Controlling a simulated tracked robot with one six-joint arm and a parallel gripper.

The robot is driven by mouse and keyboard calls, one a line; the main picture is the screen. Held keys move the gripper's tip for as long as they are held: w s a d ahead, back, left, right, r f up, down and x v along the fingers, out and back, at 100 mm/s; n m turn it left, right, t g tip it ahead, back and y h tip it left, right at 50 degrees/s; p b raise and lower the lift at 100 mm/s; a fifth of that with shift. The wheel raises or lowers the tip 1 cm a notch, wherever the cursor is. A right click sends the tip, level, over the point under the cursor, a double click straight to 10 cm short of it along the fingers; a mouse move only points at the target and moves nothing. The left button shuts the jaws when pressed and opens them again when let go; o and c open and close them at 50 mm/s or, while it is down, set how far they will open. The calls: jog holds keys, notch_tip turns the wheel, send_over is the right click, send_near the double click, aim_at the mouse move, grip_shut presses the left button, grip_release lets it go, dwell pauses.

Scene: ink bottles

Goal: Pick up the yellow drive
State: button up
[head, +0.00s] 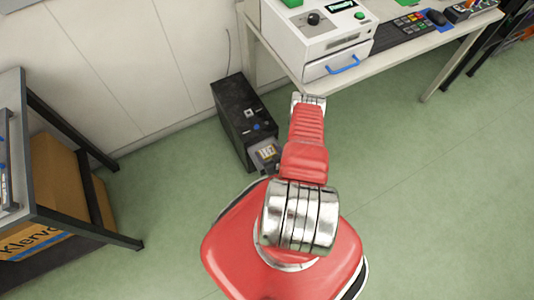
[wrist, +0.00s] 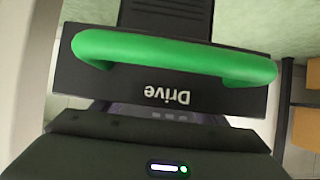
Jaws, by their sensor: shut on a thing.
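In the wrist view a dark drive (wrist: 105,88) fills the middle, with a thick green handle (wrist: 175,55) across its front. No yellow drive shows in either view. The word "Drive" on its face appears upside down. My gripper (head: 267,152) is low beside the black case on the floor in the head view, largely hidden by my red arm. It is shut on the green-handled drive. The exact contact of the fingers is hard to see. A dark body with a white light and a green dot (wrist: 170,168) lies in front at the bottom of the wrist view.
The black case (head: 236,108) stands on the green floor against the wall. A workbench (head: 388,60) with a white device (head: 318,35) is at upper right. A grey table (head: 15,110) with a cardboard box (head: 55,170) under it is at left. The floor at right is clear.

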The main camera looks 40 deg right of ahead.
aim_at(267, 152)
jog(key=c, duration=0.5)
jog(key=shift+r, duration=5)
